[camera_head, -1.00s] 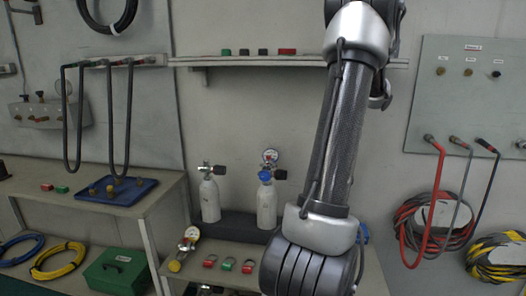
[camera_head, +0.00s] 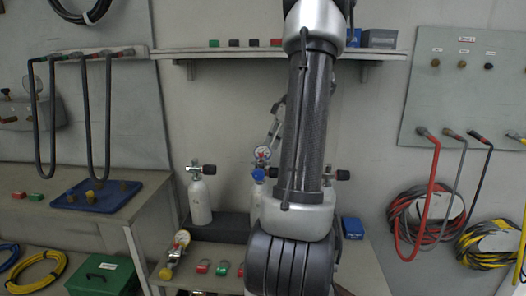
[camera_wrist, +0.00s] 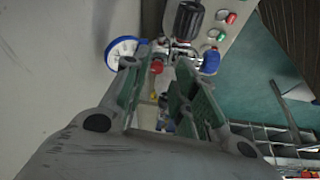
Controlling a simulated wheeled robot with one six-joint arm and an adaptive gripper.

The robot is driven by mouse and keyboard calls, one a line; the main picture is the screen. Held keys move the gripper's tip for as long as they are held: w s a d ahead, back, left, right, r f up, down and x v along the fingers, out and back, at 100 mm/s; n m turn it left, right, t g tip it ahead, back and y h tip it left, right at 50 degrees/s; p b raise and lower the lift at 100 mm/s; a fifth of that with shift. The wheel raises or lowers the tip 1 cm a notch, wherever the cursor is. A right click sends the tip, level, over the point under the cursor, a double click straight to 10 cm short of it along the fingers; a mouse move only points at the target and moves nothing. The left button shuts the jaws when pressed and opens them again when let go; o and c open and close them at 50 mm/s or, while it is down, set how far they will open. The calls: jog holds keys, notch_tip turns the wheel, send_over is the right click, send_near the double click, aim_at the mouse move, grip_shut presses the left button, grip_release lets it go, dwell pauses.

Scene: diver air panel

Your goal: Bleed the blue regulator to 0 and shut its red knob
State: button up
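In the wrist view the blue-rimmed gauge (camera_wrist: 122,50) is at upper left, the small red knob (camera_wrist: 157,66) near the left fingertip, a blue knob (camera_wrist: 209,61) beyond the right finger and a black knob (camera_wrist: 188,20) farther up. My gripper (camera_wrist: 160,76) is open, its fingers apart, close to the regulator. Contact cannot be told. In the head view my gripper (camera_head: 276,122) shows partly behind my arm, above the gauge.
Another cylinder (camera_head: 200,200) with a black knob stands to the left. A black knob (camera_head: 343,175) shows right of my arm; what bears it is mostly hidden. A wall shelf (camera_head: 225,53) runs above.

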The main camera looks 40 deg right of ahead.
aim_at(261, 155)
jog(key=shift+w+a, duration=0.65)
jog(key=shift+w, duration=0.3)
jog(key=x, duration=0.5)
jog(key=shift+s+d, duration=0.1)
grip_shut()
